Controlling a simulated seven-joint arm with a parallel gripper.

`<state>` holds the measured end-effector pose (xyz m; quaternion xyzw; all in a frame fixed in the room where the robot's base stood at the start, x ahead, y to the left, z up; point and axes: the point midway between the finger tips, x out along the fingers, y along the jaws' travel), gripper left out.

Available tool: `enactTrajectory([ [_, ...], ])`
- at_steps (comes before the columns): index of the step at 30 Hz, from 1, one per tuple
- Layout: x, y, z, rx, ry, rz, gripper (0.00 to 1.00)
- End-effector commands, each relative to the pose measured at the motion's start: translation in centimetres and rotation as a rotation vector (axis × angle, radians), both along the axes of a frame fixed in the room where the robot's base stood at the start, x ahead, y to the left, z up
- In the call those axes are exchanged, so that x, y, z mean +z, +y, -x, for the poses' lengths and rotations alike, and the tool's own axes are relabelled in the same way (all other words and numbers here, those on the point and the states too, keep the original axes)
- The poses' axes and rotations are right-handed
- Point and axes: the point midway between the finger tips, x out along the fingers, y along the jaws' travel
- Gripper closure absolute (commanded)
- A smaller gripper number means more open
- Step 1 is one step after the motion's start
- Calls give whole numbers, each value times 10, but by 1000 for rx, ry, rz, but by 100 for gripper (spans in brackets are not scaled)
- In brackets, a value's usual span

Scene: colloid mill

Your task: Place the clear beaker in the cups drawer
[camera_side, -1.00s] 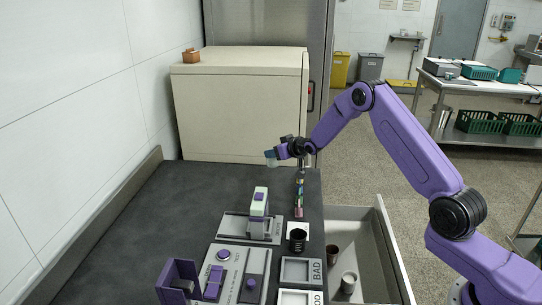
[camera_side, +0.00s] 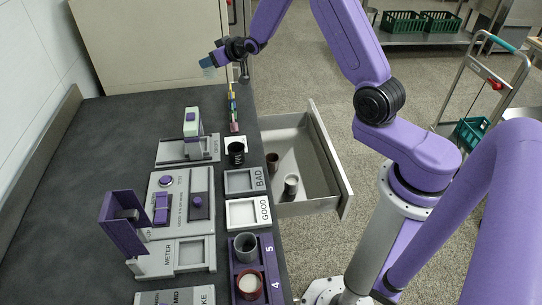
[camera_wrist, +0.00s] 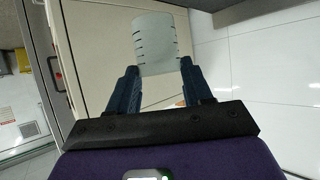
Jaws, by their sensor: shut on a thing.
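The clear beaker (camera_wrist: 156,42), with dark graduation marks, is between the two dark blue fingers of my gripper (camera_wrist: 160,82) in the wrist view. My gripper is shut on it. In the side view my gripper (camera_side: 211,59) holds the beaker up above the far end of the dark bench; its outline is too small to make out there. The open drawer (camera_side: 329,157) juts out from the bench's right side, lower and nearer the camera than my gripper. A brown cup (camera_side: 272,163) and a grey-white cup (camera_side: 291,186) stand inside it.
A black cup (camera_side: 236,152) stands at the bench edge by the BAD tray (camera_side: 244,181) and GOOD tray (camera_side: 249,212). Grey (camera_side: 244,246) and red-brown (camera_side: 249,285) cups sit in a purple rack. A beige cabinet (camera_side: 150,45) stands behind. The drawer's right part is clear.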

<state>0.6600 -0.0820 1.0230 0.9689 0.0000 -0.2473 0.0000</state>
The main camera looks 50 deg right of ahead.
Motion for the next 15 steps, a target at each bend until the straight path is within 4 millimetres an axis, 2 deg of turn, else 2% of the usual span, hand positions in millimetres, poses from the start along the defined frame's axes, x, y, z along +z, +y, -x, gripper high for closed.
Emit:
enactTrajectory([
  [5,29,0,0,0,-6,2,81],
  [11,24,-37,31,-36,2,17,81],
  [15,24,-63,60,-64,4,26,81],
])
